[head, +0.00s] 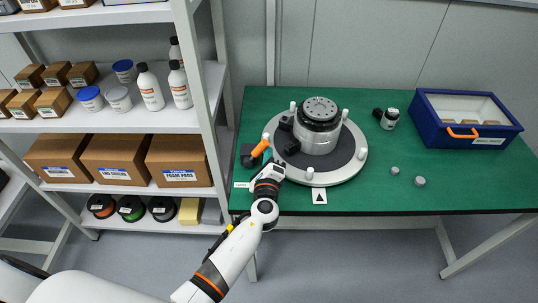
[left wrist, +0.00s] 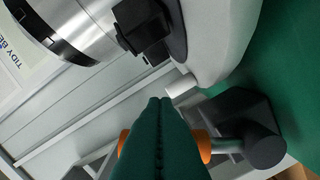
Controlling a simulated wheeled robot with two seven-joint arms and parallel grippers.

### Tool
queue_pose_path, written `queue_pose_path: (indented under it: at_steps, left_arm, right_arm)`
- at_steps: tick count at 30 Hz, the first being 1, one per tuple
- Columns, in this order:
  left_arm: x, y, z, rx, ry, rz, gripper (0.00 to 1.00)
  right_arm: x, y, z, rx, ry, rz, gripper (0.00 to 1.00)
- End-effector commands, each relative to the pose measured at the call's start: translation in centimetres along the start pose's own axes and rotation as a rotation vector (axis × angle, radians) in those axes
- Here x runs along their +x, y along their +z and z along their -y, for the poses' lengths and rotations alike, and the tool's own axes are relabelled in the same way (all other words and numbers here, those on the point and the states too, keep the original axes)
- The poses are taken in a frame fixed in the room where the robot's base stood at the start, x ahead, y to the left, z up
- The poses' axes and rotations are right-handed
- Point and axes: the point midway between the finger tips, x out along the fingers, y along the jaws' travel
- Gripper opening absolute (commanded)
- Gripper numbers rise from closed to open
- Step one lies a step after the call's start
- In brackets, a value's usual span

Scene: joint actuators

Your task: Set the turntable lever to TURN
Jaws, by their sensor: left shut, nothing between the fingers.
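The turntable (head: 354,172) is a round grey-and-white disc on the green bench, with a metal cylindrical part (head: 318,138) on it. Its lever has an orange handle (head: 260,148) and a dark pivot block (head: 249,158) at the disc's left edge. In the head view the handle points up and right from the block. My left gripper (head: 267,164) is just below the handle. In the left wrist view its dark green fingers (left wrist: 160,135) are shut, and the orange handle (left wrist: 205,146) shows on both sides behind them. I cannot tell whether they touch. The right gripper is not in view.
White pegs stand around the disc rim. A blue case (head: 435,126) stands at the bench's right, with small grey parts (head: 419,181) in front. A shelf (head: 190,60) with boxes and bottles stands left. The bench's front right is clear.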

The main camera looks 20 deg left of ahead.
Motion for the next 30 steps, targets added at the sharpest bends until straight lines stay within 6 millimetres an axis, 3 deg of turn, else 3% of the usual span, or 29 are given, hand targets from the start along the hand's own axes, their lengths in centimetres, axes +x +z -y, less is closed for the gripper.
queue_pose_path:
  at_steps: [20, 30]
  left_arm:
    - [0.0, -1.0, -0.2, -0.128, 0.005, -0.001, 0.0]
    - [-0.1, -2.8, -0.2, -0.358, 0.013, -0.003, 0.0]
  right_arm:
    - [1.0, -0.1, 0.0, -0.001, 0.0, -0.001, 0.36]
    - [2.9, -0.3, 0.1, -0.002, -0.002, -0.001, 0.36]
